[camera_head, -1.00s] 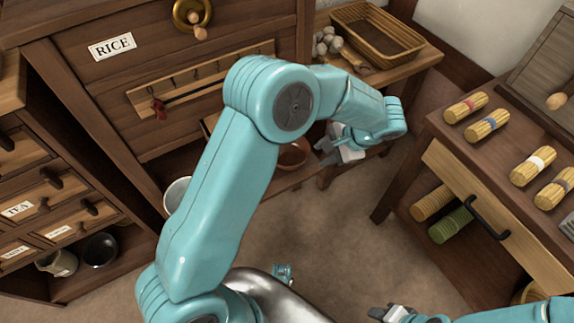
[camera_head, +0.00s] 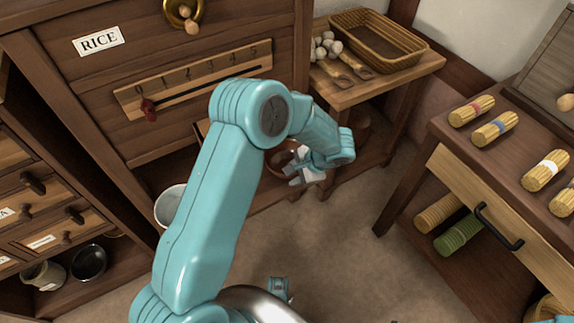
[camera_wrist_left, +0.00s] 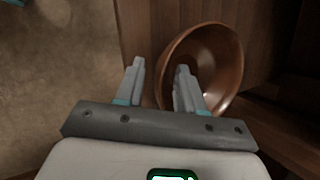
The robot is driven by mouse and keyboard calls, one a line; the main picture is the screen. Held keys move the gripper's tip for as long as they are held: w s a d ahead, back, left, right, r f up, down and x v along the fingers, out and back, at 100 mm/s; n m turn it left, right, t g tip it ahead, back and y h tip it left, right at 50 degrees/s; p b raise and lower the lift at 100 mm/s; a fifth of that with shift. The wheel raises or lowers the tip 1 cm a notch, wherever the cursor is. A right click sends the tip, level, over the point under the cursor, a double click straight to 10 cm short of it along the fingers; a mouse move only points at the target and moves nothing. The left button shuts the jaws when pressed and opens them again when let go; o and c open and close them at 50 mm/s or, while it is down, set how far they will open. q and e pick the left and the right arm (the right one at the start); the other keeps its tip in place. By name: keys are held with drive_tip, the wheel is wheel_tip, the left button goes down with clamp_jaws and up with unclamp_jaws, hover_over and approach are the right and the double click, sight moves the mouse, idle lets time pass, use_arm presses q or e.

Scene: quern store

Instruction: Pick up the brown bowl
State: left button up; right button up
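The brown bowl (camera_head: 279,157) sits on the low shelf under the rice cabinet in the head view, partly hidden behind my left arm and gripper. In the left wrist view the bowl (camera_wrist_left: 222,55) shows its round reddish-brown rim and shaded inside. My left gripper (camera_wrist_left: 160,68) is open, with one finger over the bowl's inside and the other outside its near rim. I cannot tell whether either finger touches it. In the head view the left gripper (camera_head: 296,170) is at the bowl's right side.
A white bowl (camera_head: 170,204) stands left of my left arm. A small wooden table (camera_head: 350,92) with a wicker basket (camera_head: 378,42) is right of the cabinet. A bench (camera_head: 465,158) with straw bundles is at the right.

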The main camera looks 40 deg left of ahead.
use_arm(q)
drive_tip(key=shift+a+f, duration=0.2)
drive_tip(key=shift+f, duration=0.15)
drive_tip(key=shift+r, duration=0.1)
drive_tip(key=shift+c, duration=0.3)
clamp_jaws()
drive_tip(key=shift+r, duration=0.1)
